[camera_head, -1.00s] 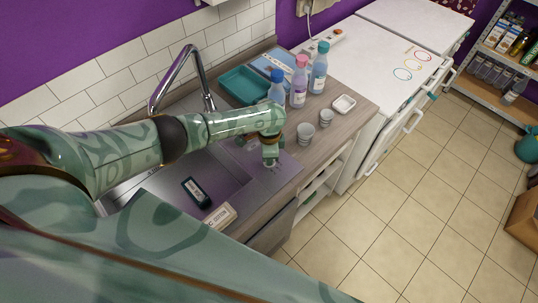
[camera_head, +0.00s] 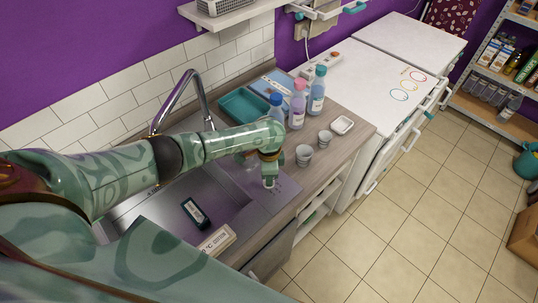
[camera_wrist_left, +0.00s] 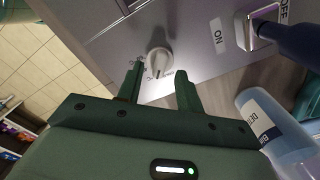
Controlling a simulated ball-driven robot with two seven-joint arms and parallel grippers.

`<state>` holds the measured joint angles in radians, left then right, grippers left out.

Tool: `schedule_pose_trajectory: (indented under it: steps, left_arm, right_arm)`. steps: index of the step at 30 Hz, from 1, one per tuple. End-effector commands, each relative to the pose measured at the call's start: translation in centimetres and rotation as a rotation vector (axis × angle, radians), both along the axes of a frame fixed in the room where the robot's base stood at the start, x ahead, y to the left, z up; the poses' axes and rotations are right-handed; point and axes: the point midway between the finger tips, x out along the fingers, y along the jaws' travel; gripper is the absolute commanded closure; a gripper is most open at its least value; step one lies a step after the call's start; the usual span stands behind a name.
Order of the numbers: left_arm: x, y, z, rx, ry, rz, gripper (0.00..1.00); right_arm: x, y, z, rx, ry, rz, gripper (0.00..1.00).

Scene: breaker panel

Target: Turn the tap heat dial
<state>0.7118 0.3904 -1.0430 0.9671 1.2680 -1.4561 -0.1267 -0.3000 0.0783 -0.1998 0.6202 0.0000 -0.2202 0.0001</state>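The heat dial (camera_wrist_left: 158,60) is a pale round knob with a raised grip, on a grey panel with small marks around it in the left wrist view. My left gripper (camera_wrist_left: 159,72) is open, with one dark green finger on each side of the near part of the dial. I cannot tell whether the fingers touch it. The chrome tap (camera_head: 193,82) stands behind the sink. My right gripper is not in view.
A dark blue handle (camera_wrist_left: 295,38) on a metal base and an "ON" label (camera_wrist_left: 218,36) are beside the dial. A blue bottle (camera_wrist_left: 272,125) is near my gripper. Bottles, cups (camera_head: 304,155) and a teal tray (camera_head: 243,106) are on the counter.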

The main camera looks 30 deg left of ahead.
Motion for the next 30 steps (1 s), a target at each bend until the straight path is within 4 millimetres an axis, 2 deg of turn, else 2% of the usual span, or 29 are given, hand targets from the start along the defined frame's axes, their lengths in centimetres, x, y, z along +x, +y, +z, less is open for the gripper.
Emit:
schedule_pose_trajectory:
  steps: [1, 9, 15, 21, 30]
  left_arm:
    - [0.1, 0.0, 1.7, -0.002, -0.004, 0.000, 0.64]
    - [0.1, 0.0, 9.1, -0.002, -0.005, -0.002, 0.64]
    - [0.1, -0.1, 12.8, -0.002, -0.003, 0.000, 0.64]
    - [0.1, -0.1, 14.0, -0.002, -0.001, 0.000, 0.64]
    - [0.1, -0.1, 14.0, -0.002, -0.001, 0.000, 0.64]
  right_arm:
    - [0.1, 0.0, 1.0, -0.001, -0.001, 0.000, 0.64]
    - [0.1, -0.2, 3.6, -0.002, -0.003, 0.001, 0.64]
    - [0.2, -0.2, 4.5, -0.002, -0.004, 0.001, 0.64]
    - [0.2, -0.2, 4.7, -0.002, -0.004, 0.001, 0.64]
    - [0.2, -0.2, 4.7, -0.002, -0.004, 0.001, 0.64]
